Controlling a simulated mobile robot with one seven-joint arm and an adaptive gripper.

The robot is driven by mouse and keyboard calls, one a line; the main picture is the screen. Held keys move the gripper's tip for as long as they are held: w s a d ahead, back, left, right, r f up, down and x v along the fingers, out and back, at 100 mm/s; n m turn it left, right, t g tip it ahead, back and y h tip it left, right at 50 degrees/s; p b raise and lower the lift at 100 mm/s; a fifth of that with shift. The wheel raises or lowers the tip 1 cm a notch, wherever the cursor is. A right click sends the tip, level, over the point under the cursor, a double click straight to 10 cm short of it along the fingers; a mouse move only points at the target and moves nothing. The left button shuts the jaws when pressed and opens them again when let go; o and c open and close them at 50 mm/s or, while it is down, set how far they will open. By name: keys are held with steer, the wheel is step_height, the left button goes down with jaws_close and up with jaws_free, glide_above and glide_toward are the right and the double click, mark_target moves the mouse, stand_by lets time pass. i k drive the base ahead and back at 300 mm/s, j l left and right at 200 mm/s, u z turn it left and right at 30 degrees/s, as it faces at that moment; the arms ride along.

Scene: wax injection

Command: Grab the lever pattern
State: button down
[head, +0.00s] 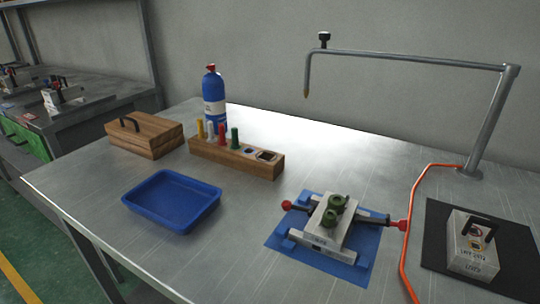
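A dark green piece with rounded raised ends, which looks like the lever pattern (334,212), lies on top of a grey metal mould block (318,226). The block sits in a metal fixture (322,248) on a blue mat (368,262) at the front right of the table. Red-knobbed rods stick out of the fixture to the left and right. The underside of the green piece is hidden against the block. My gripper is not in this view.
A blue tray (172,226) stands empty at left. Behind are a wooden rack (225,157), wooden box (145,134) and blue bottle (214,100). A metal arm (410,60) with a downward nozzle overhangs the right. An orange hose (411,220) runs beside a labelled block (470,250).

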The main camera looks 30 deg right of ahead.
mark_target(336, 205)
steer(key=k+z, duration=0.1)
steer(key=z, duration=0.35)
steer(key=k+l+z, duration=0.1)
steer(key=z, duration=0.4)
steer(key=k, duration=0.3)
steer(key=k+z, duration=0.15)
steer(key=z, duration=0.25)
steer(key=k+l+z, duration=0.15)
steer(key=z, duration=0.25)
steer(key=k+j+z, duration=0.15)
steer(key=j+z, duration=0.2)
steer(key=k+j+z, duration=0.2)
steer(key=j+z, duration=0.15)
steer(key=k+j, duration=0.45)
steer(key=j, duration=0.25)
steer(key=k+j, duration=0.25)
steer(key=j, duration=0.15)
